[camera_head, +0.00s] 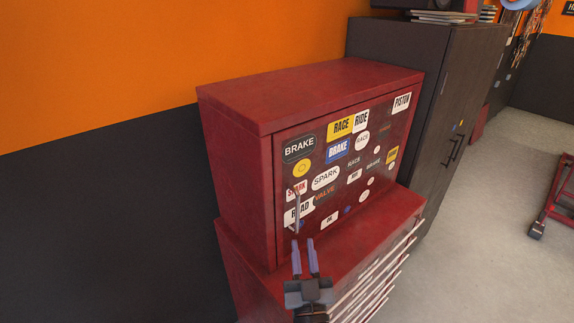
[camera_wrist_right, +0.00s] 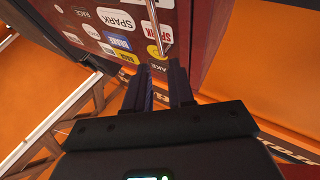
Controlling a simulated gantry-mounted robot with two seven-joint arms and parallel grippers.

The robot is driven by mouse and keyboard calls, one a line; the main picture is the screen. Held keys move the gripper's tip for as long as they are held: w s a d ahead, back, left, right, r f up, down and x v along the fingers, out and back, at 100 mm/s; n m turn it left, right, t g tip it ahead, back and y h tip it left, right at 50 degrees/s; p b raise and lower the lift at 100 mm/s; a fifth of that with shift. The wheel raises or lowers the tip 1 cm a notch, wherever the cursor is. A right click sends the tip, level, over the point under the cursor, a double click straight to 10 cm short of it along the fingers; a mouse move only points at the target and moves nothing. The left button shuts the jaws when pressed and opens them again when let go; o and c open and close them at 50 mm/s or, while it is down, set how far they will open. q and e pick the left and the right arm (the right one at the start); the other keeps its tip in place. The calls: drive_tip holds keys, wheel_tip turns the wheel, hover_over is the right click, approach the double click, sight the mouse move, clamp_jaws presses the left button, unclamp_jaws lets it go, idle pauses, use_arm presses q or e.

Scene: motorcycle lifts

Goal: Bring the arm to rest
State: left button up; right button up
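My right gripper (camera_head: 304,243) is at the bottom middle of the head view, in front of the red cabinet. Its two fingers are parallel with a gap between them and nothing seen in the gap. The fingers also show in the right wrist view (camera_wrist_right: 161,72). They point up at the lower end of the metal door handle (camera_head: 296,212), which also shows in the right wrist view (camera_wrist_right: 158,28). I cannot tell whether they touch it. My left gripper is not in view.
The red cabinet (camera_head: 310,88) has a shut, sticker-covered door (camera_head: 345,200). It stands on a red drawer chest (camera_head: 250,272). A dark tall cabinet (camera_head: 400,50) stands right behind it. Grey floor (camera_head: 480,190) is open at right, with a red lift (camera_head: 562,195) at the edge.

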drive_tip(key=s+d+f+g, duration=0.4)
drive_tip(key=s+d+f, duration=0.2)
drive_tip(key=f, duration=0.4)
drive_tip(key=s+d+f+g, duration=0.45)
drive_tip(key=s+f, duration=0.25)
drive_tip(key=f, duration=0.3)
drive_tip(key=s+d+f+n+g, duration=0.1)
drive_tip(key=s+d+f+g, duration=0.2)
drive_tip(key=s+g, duration=0.35)
drive_tip(key=s+d+f+n+g, duration=0.15)
drive_tip(key=s+g, duration=0.25)
drive_tip(key=s, duration=0.6)
wheel_tip(320, 180, up, 20)
drive_tip(key=p, duration=2.1)
drive_tip(key=shift+d+m+h, duration=0.3)
drive_tip(key=shift+d+m, duration=0.05)
drive_tip(key=shift+m, duration=0.1)
